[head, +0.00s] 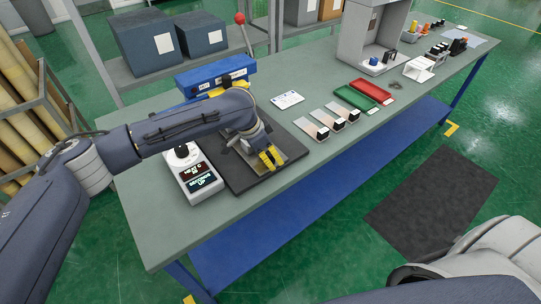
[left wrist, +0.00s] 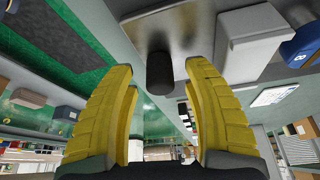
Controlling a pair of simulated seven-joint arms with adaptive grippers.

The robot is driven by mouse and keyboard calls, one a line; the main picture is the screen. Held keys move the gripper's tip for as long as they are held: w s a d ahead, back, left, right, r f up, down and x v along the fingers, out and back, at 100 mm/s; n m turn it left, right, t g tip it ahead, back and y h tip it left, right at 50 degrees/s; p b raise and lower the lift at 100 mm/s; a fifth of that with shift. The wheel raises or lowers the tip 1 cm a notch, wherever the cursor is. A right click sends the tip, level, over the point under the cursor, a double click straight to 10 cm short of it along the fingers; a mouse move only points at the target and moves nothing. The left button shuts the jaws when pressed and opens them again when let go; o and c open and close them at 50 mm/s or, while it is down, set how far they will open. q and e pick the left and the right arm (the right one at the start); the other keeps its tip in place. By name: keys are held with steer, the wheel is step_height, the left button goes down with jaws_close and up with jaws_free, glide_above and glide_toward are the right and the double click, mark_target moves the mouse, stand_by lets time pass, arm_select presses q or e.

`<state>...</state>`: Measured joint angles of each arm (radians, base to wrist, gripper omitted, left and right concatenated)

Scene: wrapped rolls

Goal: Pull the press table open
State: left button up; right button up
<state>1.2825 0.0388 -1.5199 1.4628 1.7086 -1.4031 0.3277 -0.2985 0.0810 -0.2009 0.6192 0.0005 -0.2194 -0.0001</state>
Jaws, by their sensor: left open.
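The press has a blue body (head: 215,76) and a red-ball lever (head: 240,18), and it stands at the back left of the bench. In the left wrist view, a dark round handle (left wrist: 160,74) on the pale plate (left wrist: 185,28) appears between the yellow fingers of my left gripper (left wrist: 165,85). The fingers are open, with gaps on both sides of the handle. My right gripper is not in view.
A white control box (head: 193,176) with lit displays is left of the dark mat (head: 240,178). Several small plates with black blocks (head: 334,118), a green tray (head: 353,98) and a red tray (head: 371,90) lie to the right. The bench front (head: 215,232) is clear.

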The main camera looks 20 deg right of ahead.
arm_select(q)
steer(key=v, duration=1.1)
steer(key=shift+r, duration=0.2)
